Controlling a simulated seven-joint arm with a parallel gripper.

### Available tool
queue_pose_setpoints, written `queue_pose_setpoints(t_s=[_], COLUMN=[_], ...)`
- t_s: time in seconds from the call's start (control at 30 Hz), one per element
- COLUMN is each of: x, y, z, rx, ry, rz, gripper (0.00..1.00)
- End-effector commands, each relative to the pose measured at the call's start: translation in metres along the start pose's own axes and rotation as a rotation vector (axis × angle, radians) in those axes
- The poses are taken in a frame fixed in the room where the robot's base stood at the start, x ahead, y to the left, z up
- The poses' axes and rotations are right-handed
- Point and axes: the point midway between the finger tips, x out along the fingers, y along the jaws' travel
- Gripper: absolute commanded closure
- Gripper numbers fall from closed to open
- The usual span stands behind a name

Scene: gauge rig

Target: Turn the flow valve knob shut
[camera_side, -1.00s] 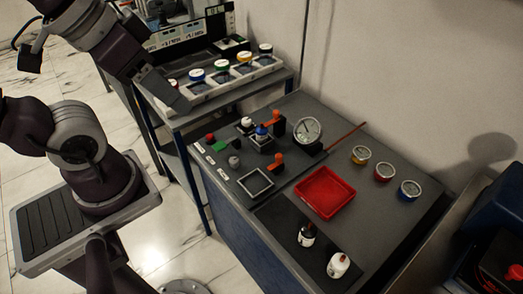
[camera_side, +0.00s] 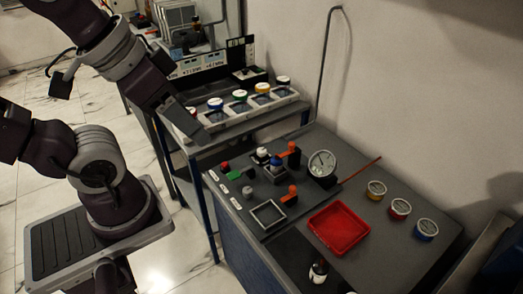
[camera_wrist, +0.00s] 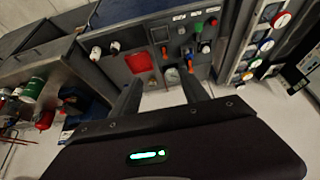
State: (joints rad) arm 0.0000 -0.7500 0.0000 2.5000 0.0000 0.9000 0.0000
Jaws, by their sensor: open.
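The bench panel (camera_side: 240,205) carries several controls in the side view: a blue knob (camera_side: 275,161), a white-topped knob (camera_side: 262,153), a grey knob (camera_side: 247,191), and orange levers (camera_side: 292,148) and (camera_side: 290,195). I cannot tell which one is the flow valve knob. A round white-faced gauge (camera_side: 321,163) stands beside them. My gripper (camera_wrist: 160,84) is open and empty in the wrist view, its two fingers apart. It is up and away from the controls, touching none. Its fingertips do not show clearly in the side view. The gauge also shows between the fingers in the wrist view (camera_wrist: 172,75).
A red tray (camera_side: 338,240) lies right of the panel, with yellow (camera_side: 376,189), red (camera_side: 399,208) and blue (camera_side: 426,229) gauge-like discs beyond.

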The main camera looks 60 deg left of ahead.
Motion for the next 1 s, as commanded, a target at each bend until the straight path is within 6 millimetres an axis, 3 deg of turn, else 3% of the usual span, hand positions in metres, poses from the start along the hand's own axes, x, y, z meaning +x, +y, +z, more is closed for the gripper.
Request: queue_pose_setpoints(t_s=[0.17,0.27,0.37,0.47,0.57,0.6,0.67,0.7,0.8,0.9,1.0], x=[0.0,0.002,0.016,0.05,0.103,0.13,0.174,0.206,0.282,0.343,0.378], y=[0.0,-0.003,-0.015,-0.039,-0.072,-0.088,-0.113,-0.131,-0.172,-0.201,-0.216], z=[0.0,-0.012,-0.051,-0.104,-0.147,-0.16,-0.173,-0.177,-0.171,-0.152,-0.136], rx=[0.0,-0.031,-0.128,-0.275,-0.432,-0.498,-0.602,-0.669,-0.835,-0.966,-1.046], ry=[0.0,-0.018,-0.073,-0.142,-0.211,-0.238,-0.278,-0.307,-0.365,-0.407,-0.431], rz=[0.0,-0.013,-0.053,-0.104,-0.149,-0.166,-0.188,-0.202,-0.232,-0.252,-0.265], gripper=[0.48,0.48,0.48,0.48,0.48,0.48,0.48,0.48,0.48,0.48,0.48])
